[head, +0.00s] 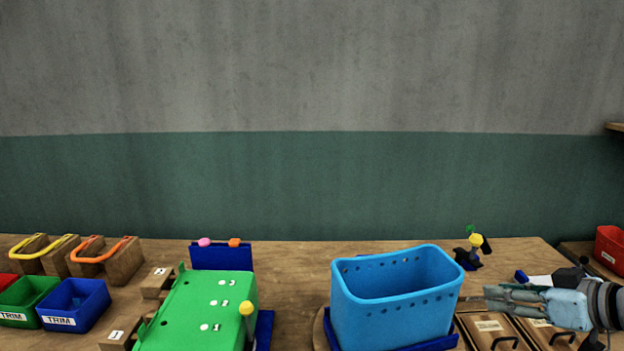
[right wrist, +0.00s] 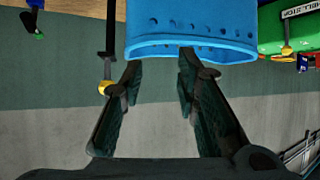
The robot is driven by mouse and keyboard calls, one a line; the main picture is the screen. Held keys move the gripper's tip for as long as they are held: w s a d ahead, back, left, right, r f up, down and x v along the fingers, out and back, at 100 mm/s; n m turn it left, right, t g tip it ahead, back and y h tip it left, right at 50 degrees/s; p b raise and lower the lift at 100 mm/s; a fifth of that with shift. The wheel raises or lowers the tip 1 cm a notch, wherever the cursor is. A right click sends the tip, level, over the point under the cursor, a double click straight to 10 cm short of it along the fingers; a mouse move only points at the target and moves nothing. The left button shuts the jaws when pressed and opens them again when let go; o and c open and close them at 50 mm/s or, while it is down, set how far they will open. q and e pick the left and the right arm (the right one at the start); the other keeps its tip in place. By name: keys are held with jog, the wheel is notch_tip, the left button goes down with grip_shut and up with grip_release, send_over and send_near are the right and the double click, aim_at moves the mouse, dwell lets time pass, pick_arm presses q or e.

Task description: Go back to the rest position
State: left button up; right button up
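My right gripper (head: 490,298) reaches in from the right edge of the head view, its fingers pointing left toward the light blue bin (head: 390,310). In the right wrist view, its two dark fingers (right wrist: 160,68) stand apart with nothing between them. The bin's holed wall and rim (right wrist: 190,48) lie upside down beyond the fingertips in that view; I cannot tell whether a fingertip touches it. My left gripper is in neither view.
A green press plate (head: 195,315) with a yellow-knobbed lever (head: 246,308) stands left of the bin. Green (head: 25,300) and blue trim bins (head: 75,303) sit at the left. A yellow-knobbed black lever (head: 475,241) stands behind my right gripper, above wooden lids (head: 490,335).

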jog(key=s+a+f+g+h, duration=0.1)
jog(key=s+a+f, duration=0.2)
jog(key=f, duration=0.4)
jog(key=s+a+f+g, duration=0.1)
jog(key=s+a+f, duration=0.2)
jog(key=f, duration=0.5)
jog(key=s+a+f+g+h, duration=0.1)
jog(key=s+a+f+g, duration=0.2)
jog(key=f, duration=0.4)
jog(key=s+a+f+m+g+h, duration=0.15)
jog(key=s+f, duration=0.25)
jog(key=s, duration=0.5)
jog(key=s+a+f+m+h, duration=0.1)
jog(key=s+f+m+h, duration=0.3)
jog(key=s, duration=0.6)
notch_tip(320, 180, down, 22)
jog(key=s+d+g+y, duration=0.2)
jog(key=s, duration=0.1)
jog(key=s+f+g, duration=0.1)
jog(key=s+f, duration=1)
jog(key=s, duration=0.2)
jog(key=shift+d+n, duration=0.3)
jog(key=shift+n, duration=0.05)
